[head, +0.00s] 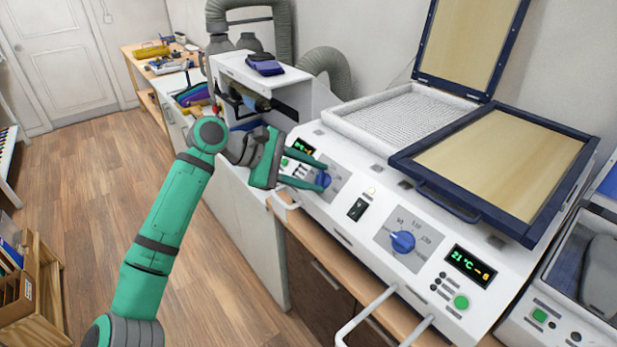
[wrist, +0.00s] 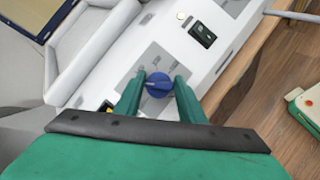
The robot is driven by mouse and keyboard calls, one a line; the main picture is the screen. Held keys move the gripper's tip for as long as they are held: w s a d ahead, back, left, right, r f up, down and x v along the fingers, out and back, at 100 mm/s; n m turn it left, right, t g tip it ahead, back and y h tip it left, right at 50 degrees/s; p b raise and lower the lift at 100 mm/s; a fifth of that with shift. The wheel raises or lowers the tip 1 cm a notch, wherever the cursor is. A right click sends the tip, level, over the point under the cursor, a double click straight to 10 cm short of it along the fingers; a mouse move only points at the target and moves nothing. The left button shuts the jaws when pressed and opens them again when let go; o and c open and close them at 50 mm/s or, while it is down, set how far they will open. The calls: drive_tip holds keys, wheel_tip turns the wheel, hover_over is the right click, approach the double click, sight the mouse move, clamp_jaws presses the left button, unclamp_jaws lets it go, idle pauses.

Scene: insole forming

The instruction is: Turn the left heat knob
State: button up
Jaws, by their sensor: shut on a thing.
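The left heat knob (head: 322,179) is blue and sits on a grey dial plate at the left of the white machine's sloped front panel. My gripper (head: 322,172) reaches it from the left, with its green fingers on either side of the knob. In the wrist view the blue knob (wrist: 158,85) lies between the two fingertips (wrist: 158,83), and the gripper is shut on it. The fingers partly hide the dial plate (wrist: 150,62). A white pointer mark shows on the knob's face.
A second blue knob (head: 402,241) is to the right, beside a display (head: 470,265) reading 21 °C and a green button (head: 461,302). A black rocker switch (head: 357,209) is between the knobs. A blue-framed panel (head: 492,165) lies above. A white rail (head: 366,318) juts out in front.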

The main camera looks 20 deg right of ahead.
drive_tip(key=m, duration=0.1)
drive_tip(key=m+g+y, duration=0.1)
drive_tip(key=m, duration=0.1)
drive_tip(key=shift+s+d+f+m, duration=0.15)
drive_tip(key=shift+s+d+m, duration=0.15)
drive_tip(key=shift+m, duration=0.1)
drive_tip(key=shift+a+m+g+y, duration=0.1)
drive_tip(key=shift+m+g+y, duration=0.2)
drive_tip(key=shift+m+y, duration=0.75)
drive_tip(key=shift+m+h, duration=0.25)
drive_tip(key=shift+m, duration=0.1)
drive_tip(key=shift+w+a, duration=0.1)
drive_tip(key=o, duration=1)
drive_tip(key=shift+o, duration=0.2)
drive_tip(key=shift+w+a+r, duration=0.15)
drive_tip(key=shift+r, duration=0.15)
drive_tip(key=v, duration=1)
